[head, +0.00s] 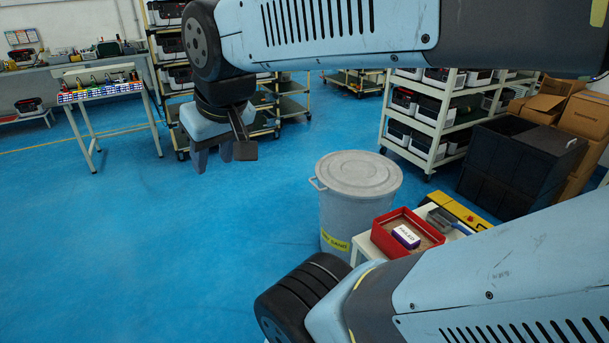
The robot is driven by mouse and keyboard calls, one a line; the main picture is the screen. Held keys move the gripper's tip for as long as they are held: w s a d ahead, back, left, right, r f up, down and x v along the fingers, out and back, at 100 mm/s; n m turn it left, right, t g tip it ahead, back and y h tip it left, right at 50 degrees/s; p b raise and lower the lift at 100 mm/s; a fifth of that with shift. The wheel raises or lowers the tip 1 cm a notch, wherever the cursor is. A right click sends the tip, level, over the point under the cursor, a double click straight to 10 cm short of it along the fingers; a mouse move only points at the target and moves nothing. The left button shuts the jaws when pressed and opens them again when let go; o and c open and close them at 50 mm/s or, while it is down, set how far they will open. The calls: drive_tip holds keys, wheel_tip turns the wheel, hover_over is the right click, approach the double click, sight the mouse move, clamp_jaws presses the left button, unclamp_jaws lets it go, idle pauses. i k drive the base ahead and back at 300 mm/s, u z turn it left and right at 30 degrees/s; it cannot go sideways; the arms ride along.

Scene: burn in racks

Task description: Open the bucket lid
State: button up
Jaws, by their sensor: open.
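A grey round bucket (335,218) stands on the blue floor near the middle of the head view. Its grey lid (357,174) lies flat on top and covers the opening. A side handle shows at the bucket's left rim, and a yellow label is low on its front. My gripper (213,160) hangs from the arm to the left of the bucket and apart from it. Its fingers point down, spread and empty. The bucket's lower right side is hidden by a small table and my arm.
A red tray (379,236) with a small labelled box (406,236) sits on a small white table right of the bucket. Black crates (513,160) and cardboard boxes (583,117) stand at the right. Wheeled racks (432,122) stand behind. The floor (150,240) at left is clear.

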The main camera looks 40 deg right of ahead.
sight(353, 174)
drive_tip(key=z, duration=0.3)
drive_tip(key=i, duration=1.1)
drive_tip(key=z, duration=0.4)
